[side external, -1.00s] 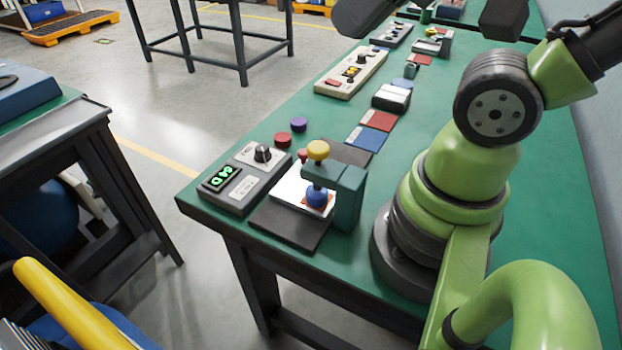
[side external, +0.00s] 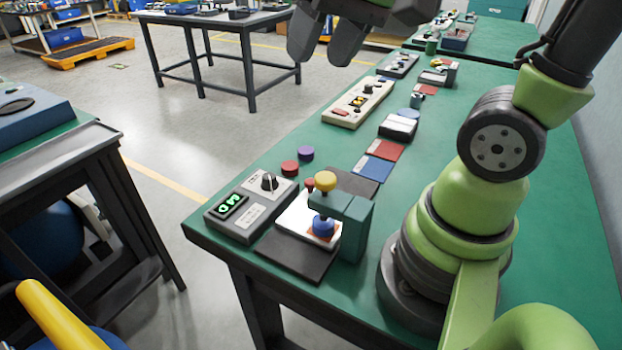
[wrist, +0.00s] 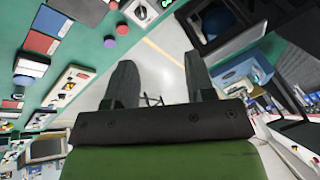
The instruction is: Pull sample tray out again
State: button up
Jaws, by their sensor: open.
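A white sample tray (side external: 294,216) sits on a dark base plate (side external: 290,256) at the near end of the green bench. A small red knob (side external: 310,186) stands at the tray's far end. My gripper (side external: 322,50) is open and empty, high up and well away from the tray. Its two fingers (wrist: 160,75) are spread in the wrist view.
A grey control box (side external: 250,206) with a green display and a dial stands left of the tray. Red (side external: 290,168) and purple (side external: 306,153) discs lie behind it. Red and blue pads, a white block and a cream panel (side external: 357,103) line the bench further back.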

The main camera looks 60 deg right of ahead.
jog(key=w+d+f+m+g, duration=0.2)
jog(key=w+d+f+g, duration=0.2)
jog(key=w+d+f, duration=0.3)
jog(key=m+g+y, duration=0.2)
jog(key=g, duration=0.1)
send_near(310, 181)
jog(key=x, duration=0.8)
jog(key=shift+s+f, duration=0.1)
jog(key=shift+f, duration=0.3)
jog(key=shift+c, duration=0.5)
